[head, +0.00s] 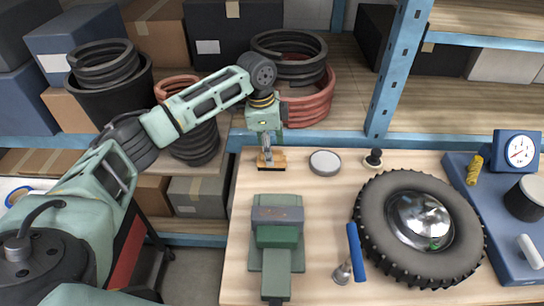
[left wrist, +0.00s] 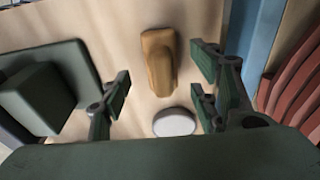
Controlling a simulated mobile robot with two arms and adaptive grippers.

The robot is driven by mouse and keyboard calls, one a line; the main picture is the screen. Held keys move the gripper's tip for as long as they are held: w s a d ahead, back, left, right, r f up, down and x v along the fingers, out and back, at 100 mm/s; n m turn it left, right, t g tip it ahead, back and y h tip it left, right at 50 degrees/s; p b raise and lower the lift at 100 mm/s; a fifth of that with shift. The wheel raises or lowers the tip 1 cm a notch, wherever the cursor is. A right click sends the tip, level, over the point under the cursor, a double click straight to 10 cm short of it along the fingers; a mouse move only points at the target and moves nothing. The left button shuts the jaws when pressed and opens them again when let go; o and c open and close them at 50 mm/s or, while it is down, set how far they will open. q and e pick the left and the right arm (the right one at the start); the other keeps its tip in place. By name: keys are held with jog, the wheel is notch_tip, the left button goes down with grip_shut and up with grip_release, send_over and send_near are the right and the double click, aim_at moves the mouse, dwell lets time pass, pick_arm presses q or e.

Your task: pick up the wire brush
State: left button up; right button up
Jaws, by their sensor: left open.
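The wire brush appears to be the wooden, orange-brown piece (head: 272,160) at the back left of the bench; its bristles cannot be made out. In the left wrist view the brush (left wrist: 158,62) lies on the bench top ahead of the fingers, near the gap between them. My left gripper (head: 265,155) points down over the brush and partly covers it in the head view. In the left wrist view my left gripper (left wrist: 160,92) is open, with nothing between its fingers. Whether the fingertips touch the brush cannot be told. My right gripper is not in view.
A grey round disc (head: 325,162) lies close right of the brush. A green vise (head: 277,240) stands in front of it. A large tyre (head: 365,225), a blue-handled tool (head: 355,250) and a blue tray (head: 505,262) fill the right. A blue shelf post (head: 395,70) rises behind.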

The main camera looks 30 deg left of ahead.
pick_arm(q)
notch_tip(320, 180, down, 3)
jog(key=shift+w+d+r+p, duration=0.1)
jog(key=shift+d+r+p, duration=0.1)
jog(key=shift+p, duration=0.1)
jog(key=shift+w+f, duration=0.1)
jog(key=shift+f, duration=0.25)
jog(key=shift+c, duration=0.3)
jog(key=c, duration=1.2)
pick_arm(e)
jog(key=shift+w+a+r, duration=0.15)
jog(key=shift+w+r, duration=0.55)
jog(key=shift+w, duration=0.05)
pick_arm(q)
jog(key=shift+r, duration=0.1)
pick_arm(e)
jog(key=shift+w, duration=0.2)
